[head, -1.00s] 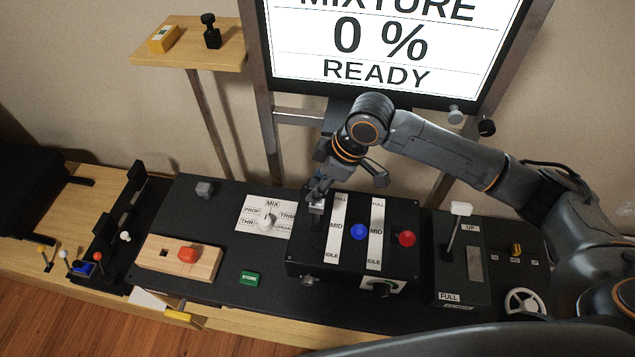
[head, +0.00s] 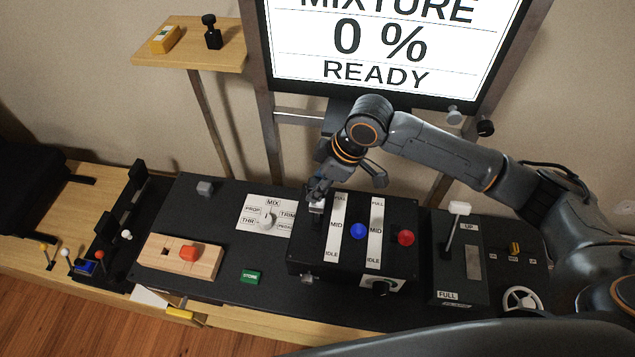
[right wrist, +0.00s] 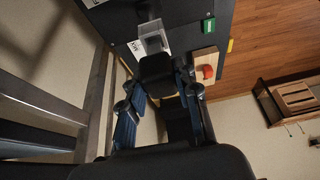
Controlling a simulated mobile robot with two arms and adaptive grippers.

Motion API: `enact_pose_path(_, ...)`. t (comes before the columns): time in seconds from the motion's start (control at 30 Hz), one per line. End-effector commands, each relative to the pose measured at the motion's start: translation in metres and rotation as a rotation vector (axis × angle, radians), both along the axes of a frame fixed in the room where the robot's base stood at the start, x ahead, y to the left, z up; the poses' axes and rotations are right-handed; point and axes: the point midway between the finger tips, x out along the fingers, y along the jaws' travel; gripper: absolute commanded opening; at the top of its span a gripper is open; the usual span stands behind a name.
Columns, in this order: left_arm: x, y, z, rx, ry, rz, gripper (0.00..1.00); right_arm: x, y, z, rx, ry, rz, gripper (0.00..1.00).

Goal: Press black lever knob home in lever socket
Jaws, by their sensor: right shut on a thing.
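My right gripper (head: 318,190) points down at the left throttle slot of the black lever box. In the right wrist view it (right wrist: 158,92) is shut on a black block, which looks like the black lever knob (right wrist: 157,70). Fingers largely hide the knob in the head view. A light grey lever socket (head: 317,207) shows right below the fingertips; in the right wrist view it (right wrist: 150,36) lies just beyond the knob. Knob and socket look in line, but I cannot tell how deep the knob sits. My left gripper is not in view.
Blue (head: 359,231) and red (head: 405,238) knobs stand right of the gripper on the same box. A mixture screen (head: 370,45) rises behind the arm. A wooden block with a red knob (head: 188,253) lies left. A shelf (head: 185,55) holds a black piece (head: 211,32).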

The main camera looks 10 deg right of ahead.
Motion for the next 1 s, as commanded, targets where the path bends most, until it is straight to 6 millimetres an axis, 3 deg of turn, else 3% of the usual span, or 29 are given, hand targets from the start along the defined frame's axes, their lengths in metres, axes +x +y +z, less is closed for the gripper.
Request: enact_pose_path(1.0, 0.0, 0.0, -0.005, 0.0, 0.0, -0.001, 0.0, 0.0, 0.0, -0.025, 0.001, 0.001, -0.001, 0.07)
